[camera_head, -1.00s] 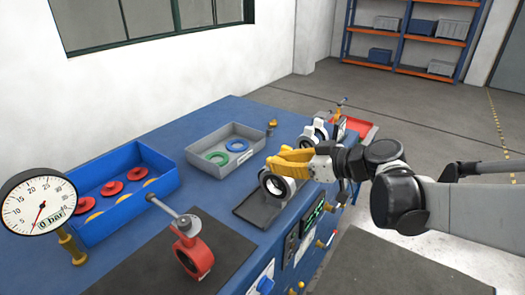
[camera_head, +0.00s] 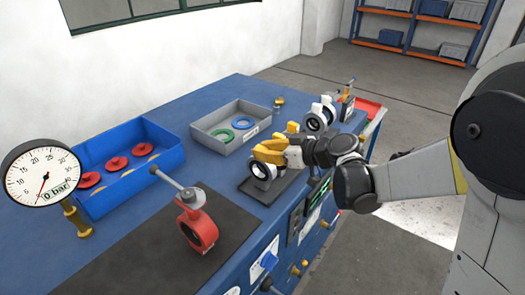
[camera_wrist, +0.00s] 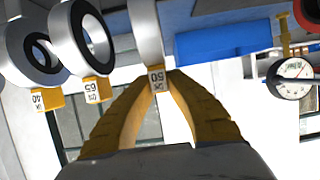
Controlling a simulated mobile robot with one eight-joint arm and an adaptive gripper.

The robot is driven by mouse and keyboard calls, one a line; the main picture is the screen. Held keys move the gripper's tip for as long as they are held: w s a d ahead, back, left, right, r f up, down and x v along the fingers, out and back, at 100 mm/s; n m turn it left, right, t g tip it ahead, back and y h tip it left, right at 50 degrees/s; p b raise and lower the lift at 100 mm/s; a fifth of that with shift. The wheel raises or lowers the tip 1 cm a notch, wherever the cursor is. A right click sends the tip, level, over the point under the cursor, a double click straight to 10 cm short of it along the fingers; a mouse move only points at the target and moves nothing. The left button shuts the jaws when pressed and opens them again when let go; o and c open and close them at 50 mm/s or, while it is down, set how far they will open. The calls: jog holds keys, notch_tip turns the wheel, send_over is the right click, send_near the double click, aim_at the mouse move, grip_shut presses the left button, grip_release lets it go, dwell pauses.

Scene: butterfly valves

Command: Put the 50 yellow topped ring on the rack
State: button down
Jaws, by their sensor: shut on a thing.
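My gripper (camera_head: 268,150) is shut on the yellow top of a pale ring (camera_head: 263,171) with a dark inner lining. In the wrist view its yellow block (camera_wrist: 157,78) reads 50, between my yellow fingertips. The ring stands upright over the dark flat pad (camera_head: 283,188); I cannot tell whether it touches. Two more rings with yellow blocks, marked 65 (camera_wrist: 82,38) and 40 (camera_wrist: 32,50), are beside it in the wrist view. Pale rings (camera_head: 316,121) stand behind my gripper in the head view. No rack is clearly identifiable.
A grey tray (camera_head: 205,140) holds a green and a blue ring. A red valve body with a handle (camera_head: 196,225) stands on a black mat, near a gauge (camera_head: 40,182). A red tray (camera_head: 370,112) is at the far right.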

jog(key=shift+f, duration=0.1)
jog(key=c, duration=1.4)
grip_release()
jog(key=shift+c, duration=0.2)
